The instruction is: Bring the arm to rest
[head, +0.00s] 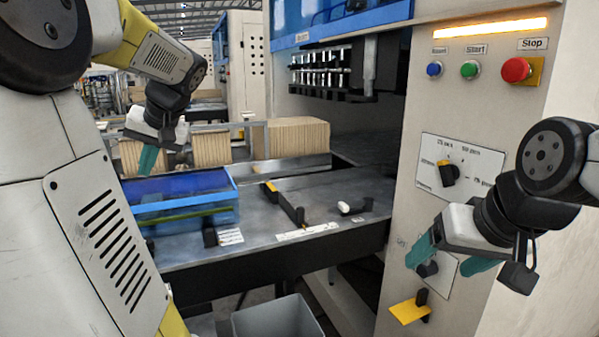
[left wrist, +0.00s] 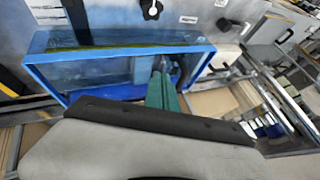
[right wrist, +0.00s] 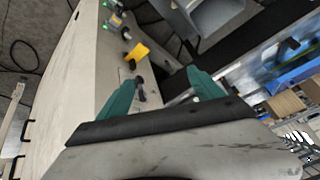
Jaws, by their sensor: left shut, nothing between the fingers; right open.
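My left gripper (head: 149,160) is shut and empty, held above the left end of the blue tray (head: 234,199). Its teal fingers (left wrist: 161,92) lie together in the left wrist view, with the tray behind them. My right gripper (head: 453,256) is open and empty in front of the lower part of the machine's control panel. In the right wrist view its two teal fingers (right wrist: 160,95) stand wide apart. A black lower knob (head: 428,269) shows between and behind the right fingers in the head view; I cannot tell how near they are to it.
The panel carries a red stop button (head: 515,70), a green button (head: 469,69), a blue button (head: 434,69) and a black dial (head: 449,174). A yellow tab (head: 409,311) juts out below. Stacks of brown card (head: 299,138) stand behind the metal table (head: 345,190). A grey bin (head: 278,318) is below.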

